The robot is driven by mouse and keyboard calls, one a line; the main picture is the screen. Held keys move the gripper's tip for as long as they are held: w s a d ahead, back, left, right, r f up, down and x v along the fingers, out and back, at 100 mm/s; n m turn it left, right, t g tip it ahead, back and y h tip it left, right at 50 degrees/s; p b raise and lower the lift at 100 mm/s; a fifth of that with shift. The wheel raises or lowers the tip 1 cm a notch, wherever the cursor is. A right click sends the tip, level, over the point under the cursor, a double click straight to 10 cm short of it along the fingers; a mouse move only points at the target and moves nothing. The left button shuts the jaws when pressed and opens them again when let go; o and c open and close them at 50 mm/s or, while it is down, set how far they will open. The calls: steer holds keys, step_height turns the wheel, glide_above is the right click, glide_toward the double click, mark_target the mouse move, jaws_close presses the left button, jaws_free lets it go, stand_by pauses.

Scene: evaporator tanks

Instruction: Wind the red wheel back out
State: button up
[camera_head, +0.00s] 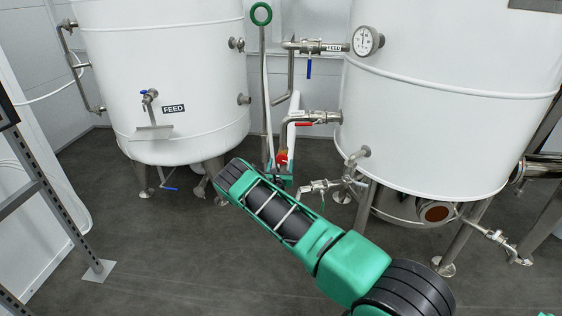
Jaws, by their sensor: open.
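The red wheel (282,158) is a small red patch low on the pipework between the two white tanks, and most of it is hidden. My green and black arm crosses the picture from the lower right up to the middle. The end of my arm, with my gripper (281,172), shows as small green and dark parts at and just below the red wheel. Its jaws are open, but the fingers are too small and covered to make out. I cannot tell whether they touch the wheel or stand around it.
A left tank (165,75) and a right tank (450,110) flank the pipes. A red lever (304,124), a blue lever (309,68) and a green ring wheel (261,14) are near. A metal rack (45,190) stands left. The floor (165,250) at front left is clear.

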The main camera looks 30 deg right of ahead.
mark_target(281, 159)
steer(key=shift+x, duration=2.5)
steer(key=shift+c, duration=0.4)
steer(key=c, duration=0.9)
